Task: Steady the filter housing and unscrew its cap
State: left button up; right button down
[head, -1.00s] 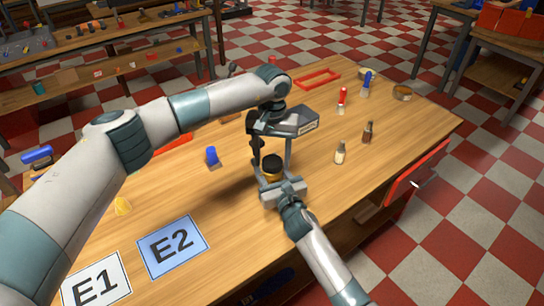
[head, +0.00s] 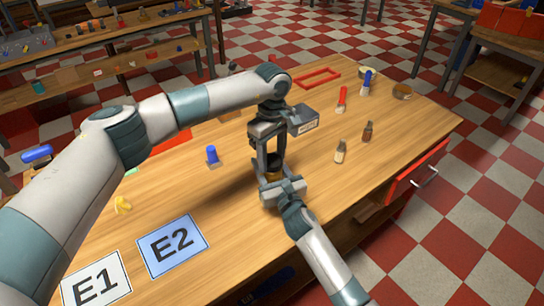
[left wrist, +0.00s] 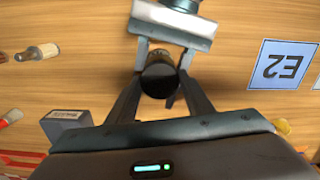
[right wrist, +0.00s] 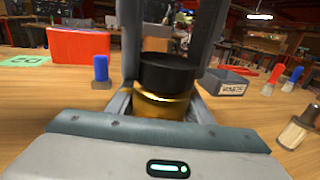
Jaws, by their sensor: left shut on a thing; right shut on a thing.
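The filter housing (right wrist: 160,107) is a short gold cylinder standing upright on the wooden table, with a black cap (right wrist: 168,73) on top. My right gripper (left wrist: 163,58) is low and shut around the gold body, one finger on each side. My left gripper (head: 270,164) points down from above, its fingers shut on the sides of the cap. In the left wrist view the round black cap (left wrist: 159,79) lies between the left fingertips. In the head view the fingers and the right hand hide most of the housing. The cap appears to sit on the body; I cannot tell how tightly.
A grey box marked WASTE (head: 303,120) stands just behind the grippers. A blue-topped item (head: 212,156) is to the left and two small bottles (head: 340,152) (head: 367,131) to the right. E2 (head: 172,245) and E1 (head: 96,281) mats lie front left. A red drawer (head: 418,171) is at the right edge.

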pick_arm(q)
jog(key=n, duration=0.4)
jog(key=shift+n, duration=0.3)
jog(key=n, duration=0.4)
jog(key=shift+n, duration=0.3)
jog(key=n, duration=1.1)
jog(key=shift+n, duration=0.3)
jog(key=n, duration=0.7)
jog(key=shift+r+n, duration=0.1)
jog(key=shift+n, duration=0.2)
jog(key=n, duration=0.4)
jog(key=shift+r, duration=0.3)
